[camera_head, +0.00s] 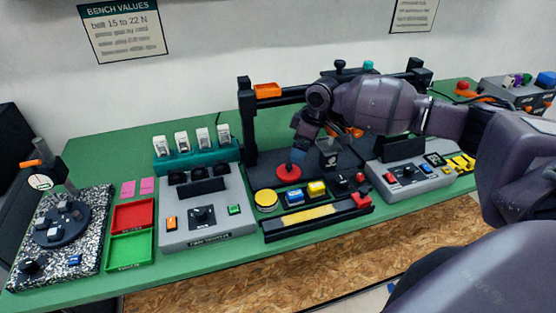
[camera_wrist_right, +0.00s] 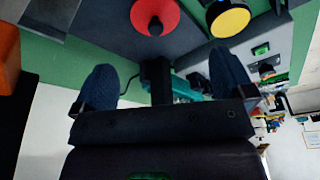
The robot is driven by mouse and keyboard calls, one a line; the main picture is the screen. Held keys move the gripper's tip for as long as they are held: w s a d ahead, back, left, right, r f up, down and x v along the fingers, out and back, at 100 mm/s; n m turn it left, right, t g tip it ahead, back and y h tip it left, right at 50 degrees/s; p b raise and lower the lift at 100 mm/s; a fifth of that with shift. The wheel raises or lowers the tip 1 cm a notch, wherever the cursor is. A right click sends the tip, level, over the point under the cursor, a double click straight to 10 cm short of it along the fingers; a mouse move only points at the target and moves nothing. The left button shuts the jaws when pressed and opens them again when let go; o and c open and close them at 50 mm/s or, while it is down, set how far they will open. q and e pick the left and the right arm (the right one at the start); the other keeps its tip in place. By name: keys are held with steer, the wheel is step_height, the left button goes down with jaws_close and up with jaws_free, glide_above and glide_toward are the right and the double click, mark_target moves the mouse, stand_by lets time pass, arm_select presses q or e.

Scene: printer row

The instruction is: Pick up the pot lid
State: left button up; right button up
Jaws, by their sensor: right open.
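A red round disc with a dark knob, which looks like the pot lid (camera_head: 289,171), lies on the dark base plate in the middle of the green bench. In the right wrist view the lid (camera_wrist_right: 142,14) is at the top edge, partly cut off, beyond the fingertips and roughly centred between them. My left gripper is not in view.
A yellow round disc (camera_head: 266,197) sits close in front of the lid. A black post (camera_head: 247,125) stands behind left, carrying a rail with an orange block (camera_head: 268,90). Grey control boxes (camera_head: 205,225) (camera_head: 410,177) flank the plate. Red (camera_head: 133,213) and green trays lie further left.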

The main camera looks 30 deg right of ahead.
glide_above(290, 165)
steer(key=s, duration=0.2)
steer(key=f, duration=0.4)
steer(key=shift+w+d+f, duration=0.15)
steer(key=shift+d+f, duration=0.1)
steer(key=shift+d, duration=0.05)
steer(key=shift+w+f, duration=0.15)
steer(key=shift+f, duration=0.35)
steer(key=x, duration=0.5)
steer(key=shift+w+d+b, duration=0.1)
steer(key=shift+w+b, duration=0.15)
steer(key=shift+b, duration=0.15)
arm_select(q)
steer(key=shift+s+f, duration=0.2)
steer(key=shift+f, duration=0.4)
arm_select(e)
steer(key=c, duration=0.7)
steer(key=shift+c, duration=0.6)
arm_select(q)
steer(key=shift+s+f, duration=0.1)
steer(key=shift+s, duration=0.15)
arm_select(e)
steer(key=shift+r, duration=0.1)
